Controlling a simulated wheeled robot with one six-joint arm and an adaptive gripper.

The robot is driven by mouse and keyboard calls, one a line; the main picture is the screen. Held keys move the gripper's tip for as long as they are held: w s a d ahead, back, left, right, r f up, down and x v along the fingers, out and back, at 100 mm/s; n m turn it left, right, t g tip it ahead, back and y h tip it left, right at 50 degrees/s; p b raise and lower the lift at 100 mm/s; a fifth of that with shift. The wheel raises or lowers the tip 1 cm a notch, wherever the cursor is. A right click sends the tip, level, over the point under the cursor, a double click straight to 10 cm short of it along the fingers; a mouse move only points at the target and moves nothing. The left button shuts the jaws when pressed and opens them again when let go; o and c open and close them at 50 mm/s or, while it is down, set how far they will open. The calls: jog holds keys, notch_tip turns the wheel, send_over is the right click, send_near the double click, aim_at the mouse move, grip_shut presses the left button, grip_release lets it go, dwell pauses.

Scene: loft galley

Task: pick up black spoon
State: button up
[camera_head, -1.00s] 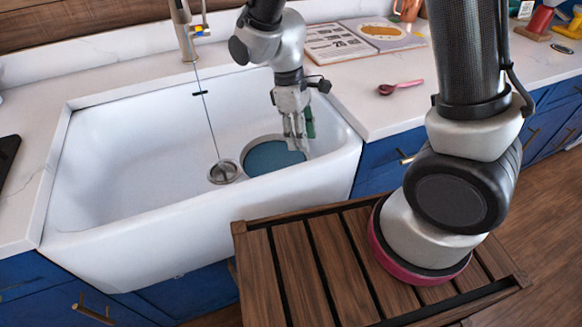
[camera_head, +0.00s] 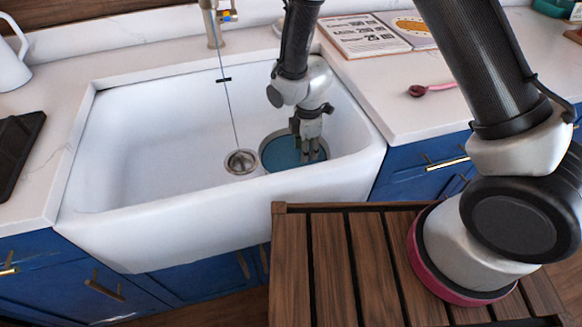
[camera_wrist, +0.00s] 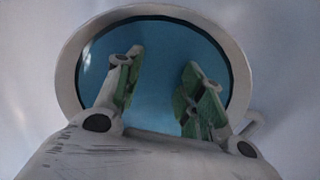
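No spoon that is clearly black shows. A spoon with a dark reddish bowl and a pink handle (camera_head: 430,89) lies on the white counter right of the sink. My gripper (camera_head: 311,156) points down inside the white sink, away from that spoon. It is over a round vessel with a blue inside (camera_head: 279,152) and a pale rim. In the wrist view my gripper (camera_wrist: 162,66) has its green-padded fingers apart with nothing between them. The blue inside (camera_wrist: 160,70) fills the space behind them. Whether the fingertips touch it I cannot tell.
The sink (camera_head: 150,150) has a drain (camera_head: 241,162) and a faucet (camera_head: 213,25) at its back. An open book (camera_head: 370,35) lies on the right counter (camera_head: 400,120). A dark flat object (camera_head: 15,150) and a white pitcher (camera_head: 10,60) are at the left.

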jog(key=f, duration=0.4)
jog(key=shift+s+a+f, duration=0.15)
jog(key=shift+s+f, duration=0.05)
grip_shut()
notch_tip(320, 180, up, 10)
dwell(0.6)
jog(key=shift+r, duration=0.15)
notch_tip(320, 180, up, 3)
jog(key=shift+f, duration=0.1)
dwell(0.4)
